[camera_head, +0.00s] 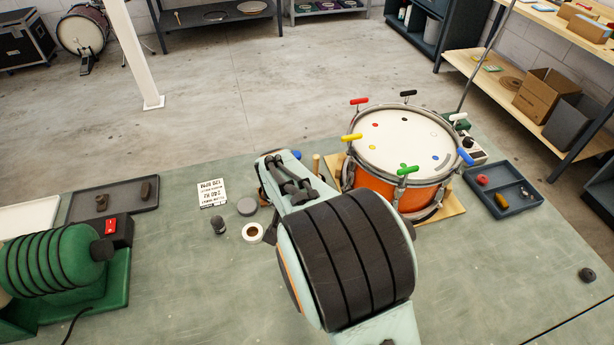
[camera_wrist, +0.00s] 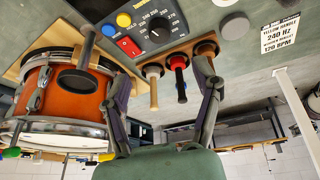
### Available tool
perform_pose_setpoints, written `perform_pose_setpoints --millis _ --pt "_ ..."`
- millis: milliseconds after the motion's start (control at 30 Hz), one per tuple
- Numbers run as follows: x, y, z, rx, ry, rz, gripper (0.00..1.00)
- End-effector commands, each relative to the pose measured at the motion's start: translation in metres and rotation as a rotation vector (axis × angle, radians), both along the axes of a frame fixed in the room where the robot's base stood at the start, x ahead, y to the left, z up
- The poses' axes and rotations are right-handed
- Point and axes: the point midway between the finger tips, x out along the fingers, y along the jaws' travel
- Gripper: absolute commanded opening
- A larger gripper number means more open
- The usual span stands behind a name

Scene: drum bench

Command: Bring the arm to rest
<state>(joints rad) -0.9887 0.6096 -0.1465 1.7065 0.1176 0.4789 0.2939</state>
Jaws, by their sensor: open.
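My gripper (camera_wrist: 165,78) shows in the wrist view with its two dark fingers spread wide and nothing held between them. Beyond the fingers, a wooden rack (camera_wrist: 139,75) holds tools with a pale handle (camera_wrist: 153,88), a red-and-black handle (camera_wrist: 179,78) and a dark-tipped handle (camera_wrist: 206,48). They appear between or behind the fingers; I cannot tell how far away they are. In the head view my arm reaches over the middle of the green bench (camera_head: 480,270), left of the orange drum (camera_head: 385,188), and its bulky joint hides part of the bench. The drum also shows in the wrist view (camera_wrist: 62,95).
A tray of small parts (camera_head: 515,205) lies right of the drum. A green coil machine (camera_head: 60,262) stands at the left. A tape roll (camera_head: 252,233), a grey disc (camera_head: 247,207) and a printed card (camera_head: 212,193) lie left of my arm. The bench's front right is mostly clear.

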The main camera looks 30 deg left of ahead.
Motion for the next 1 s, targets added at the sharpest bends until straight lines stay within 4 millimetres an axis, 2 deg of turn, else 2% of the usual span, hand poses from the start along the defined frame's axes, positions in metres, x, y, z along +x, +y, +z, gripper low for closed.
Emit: perform_pose_setpoints --millis 167,267,367,467,500,567,600,667,700,767,800,867,900,1000 --pt "0.001 -0.001 0.000 0.000 0.000 -0.002 0.64" --pt "0.013 -0.012 0.003 0.006 -0.005 -0.038 0.64" --pt "0.043 -0.036 0.033 0.057 -0.042 -0.119 0.64" --pt "0.075 -0.087 0.084 0.135 -0.102 -0.245 0.64" --pt "0.082 -0.116 0.105 0.166 -0.124 -0.303 0.64" --pt "0.082 -0.162 0.133 0.199 -0.142 -0.388 0.64" --pt "0.075 -0.193 0.149 0.214 -0.146 -0.440 0.64" --pt "0.054 -0.237 0.165 0.223 -0.141 -0.507 0.64" --pt "0.035 -0.263 0.172 0.222 -0.130 -0.543 0.64" --pt "0.000 -0.295 0.176 0.212 -0.103 -0.586 0.64" --pt "-0.026 -0.311 0.174 0.198 -0.074 -0.605 0.64" --pt "-0.068 -0.327 0.164 0.171 -0.016 -0.618 0.64" --pt "-0.097 -0.332 0.154 0.147 0.034 -0.612 0.64" --pt "-0.152 -0.329 0.126 0.086 0.178 -0.546 0.64"
